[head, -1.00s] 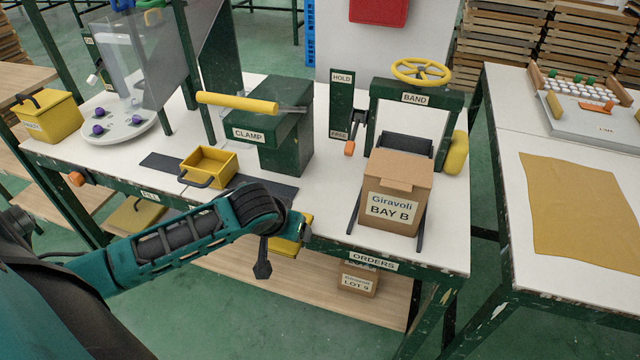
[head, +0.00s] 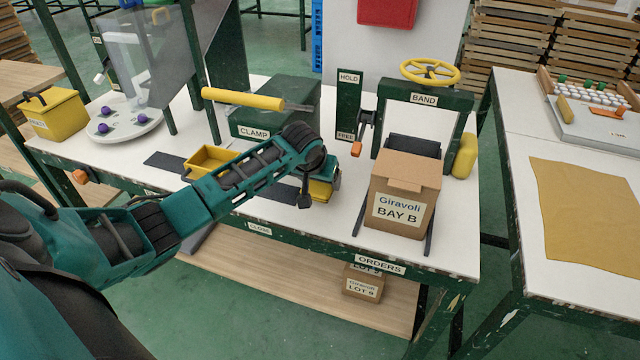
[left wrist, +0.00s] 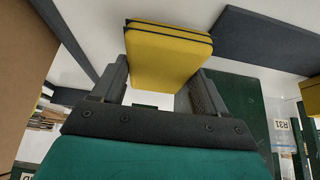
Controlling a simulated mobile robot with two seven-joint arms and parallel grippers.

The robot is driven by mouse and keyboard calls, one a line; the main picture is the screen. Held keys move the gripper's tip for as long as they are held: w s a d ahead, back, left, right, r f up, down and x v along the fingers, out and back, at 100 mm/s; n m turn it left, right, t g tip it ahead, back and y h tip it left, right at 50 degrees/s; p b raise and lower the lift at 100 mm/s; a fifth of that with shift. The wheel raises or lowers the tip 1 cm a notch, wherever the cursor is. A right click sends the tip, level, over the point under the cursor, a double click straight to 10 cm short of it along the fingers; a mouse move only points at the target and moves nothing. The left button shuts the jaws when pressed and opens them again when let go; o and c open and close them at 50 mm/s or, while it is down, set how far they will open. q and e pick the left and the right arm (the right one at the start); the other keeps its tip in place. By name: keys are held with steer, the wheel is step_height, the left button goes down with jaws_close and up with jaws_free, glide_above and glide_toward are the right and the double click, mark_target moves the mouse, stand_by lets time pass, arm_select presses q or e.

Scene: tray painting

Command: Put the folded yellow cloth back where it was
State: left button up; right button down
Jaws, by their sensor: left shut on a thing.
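The folded yellow cloth (left wrist: 168,52) shows as a thick yellow pad with dark edges between the fingers of my left gripper (left wrist: 162,78) in the left wrist view. The gripper is shut on it. In the head view the cloth (head: 320,191) shows only in part, behind my wrist. There it appears over the white bench (head: 335,226), between the green clamp and the cardboard box. I cannot tell whether it touches the bench top. My right gripper is in neither view.
The green clamp (head: 290,110) and a yellow tray (head: 208,158) are to the left. A flat mustard sheet (head: 590,215) covers part of the right table.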

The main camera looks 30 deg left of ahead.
arm_select(q)
steer(key=shift+w+f, duration=0.15)
steer(key=shift+f, duration=0.55)
steer(key=shift+f, duration=0.15)
steer(key=o, duration=0.9)
steer(key=shift+o, duration=0.2)
steer(key=shift+r, duration=0.4)
steer(key=p+v, duration=0.1)
steer(key=v, duration=0.6)
steer(key=shift+p, duration=0.35)
steer(key=shift+s+f, duration=0.15)
steer(key=shift+s, duration=0.05)
